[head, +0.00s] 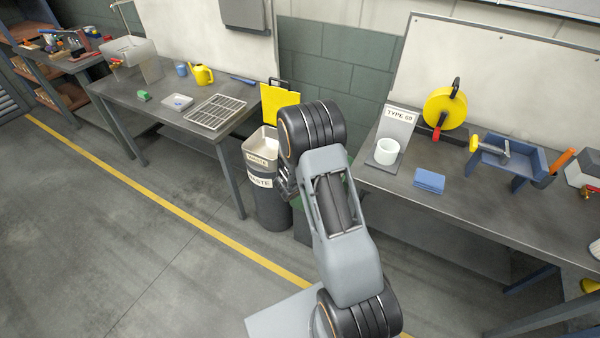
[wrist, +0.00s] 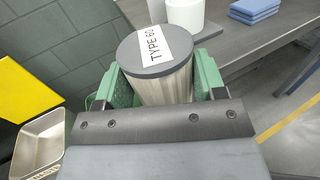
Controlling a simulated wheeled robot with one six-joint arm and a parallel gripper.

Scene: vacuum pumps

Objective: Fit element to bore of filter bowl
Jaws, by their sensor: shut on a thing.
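My gripper (wrist: 160,84) is shut on the filter element (wrist: 158,52), with a green finger pad on each side. The element is a pale pleated cylinder with a dark grey end cap and a white "TYPE 60" label. Its far end is hidden below the cap. In the head view my arm hides the element and most of the gripper. A white round cup (head: 387,151), perhaps the filter bowl, stands on a grey stand with a "TYPE 60" sign on the right bench. It also shows in the wrist view (wrist: 186,14), beyond the element. Its bore is not clearly visible.
The right bench (head: 455,205) also holds blue cloths (head: 429,181), a yellow reel (head: 445,107) and a blue fixture (head: 505,155). A waste bin (head: 268,203) stands between the benches, left of my arm. The left bench carries a wire rack (head: 215,112).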

